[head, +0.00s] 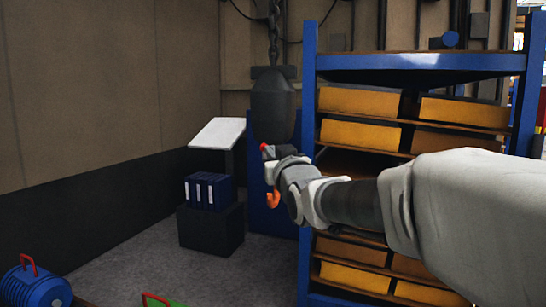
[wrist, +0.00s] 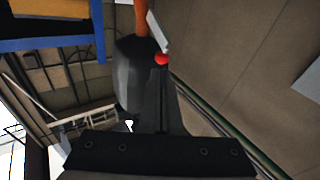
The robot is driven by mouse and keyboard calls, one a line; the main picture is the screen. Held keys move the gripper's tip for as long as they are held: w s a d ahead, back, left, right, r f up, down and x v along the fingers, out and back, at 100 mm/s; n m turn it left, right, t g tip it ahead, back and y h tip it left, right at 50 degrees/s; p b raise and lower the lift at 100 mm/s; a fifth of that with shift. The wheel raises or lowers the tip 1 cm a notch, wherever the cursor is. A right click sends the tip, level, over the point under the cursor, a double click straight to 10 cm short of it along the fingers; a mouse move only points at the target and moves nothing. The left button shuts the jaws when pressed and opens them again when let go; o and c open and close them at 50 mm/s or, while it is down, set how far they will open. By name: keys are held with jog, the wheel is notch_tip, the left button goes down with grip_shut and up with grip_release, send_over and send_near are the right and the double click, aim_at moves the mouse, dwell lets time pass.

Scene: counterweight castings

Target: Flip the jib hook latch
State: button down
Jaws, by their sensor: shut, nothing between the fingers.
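The jib hook hangs in the head view: a dark hook block (head: 272,105) on a chain, with an orange hook (head: 273,199) below, partly hidden behind my gripper. A small red knob (head: 263,147), apparently the latch's end, shows just under the block. My gripper (head: 272,153) is shut and empty, close to the knob. In the wrist view, the red knob (wrist: 162,58) is just beyond the dark fingers (wrist: 161,82), and part of the orange hook (wrist: 141,18) shows above it. I cannot tell whether the fingers touch the knob. The latch body is mostly hidden.
A blue shelf rack (head: 308,130) with yellow bins (head: 360,100) stands close at the right, behind my arm. Blue binders (head: 207,191) sit on a dark box (head: 211,230) at the left. Blue and green castings lie at the lower left. The floor between is clear.

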jog(key=r+b+v, duration=0.1)
jog(key=b+v, duration=0.1)
jog(key=v, duration=0.9)
jog(key=s+d+f+m+g+h, duration=0.1)
jog(key=s+d+f+g+h, duration=0.2)
jog(key=f, duration=0.4)
jog(key=s+d+f+m+g+h, duration=0.1)
jog(key=s+d+f+m+g, duration=0.15)
jog(key=s+d+f, duration=0.35)
jog(key=s+d+f+g+h, duration=0.1)
jog(key=s+d+f+g, duration=0.1)
jog(key=s+f+g, duration=0.5)
jog(key=s+f, duration=0.6)
jog(key=s, duration=0.2)
jog(key=shift+d+f+g, duration=0.2)
jog(key=shift+d+g, duration=0.15)
jog(key=shift+d, duration=0.05)
jog(key=shift+d+m, duration=0.15)
jog(key=shift+m, duration=0.2)
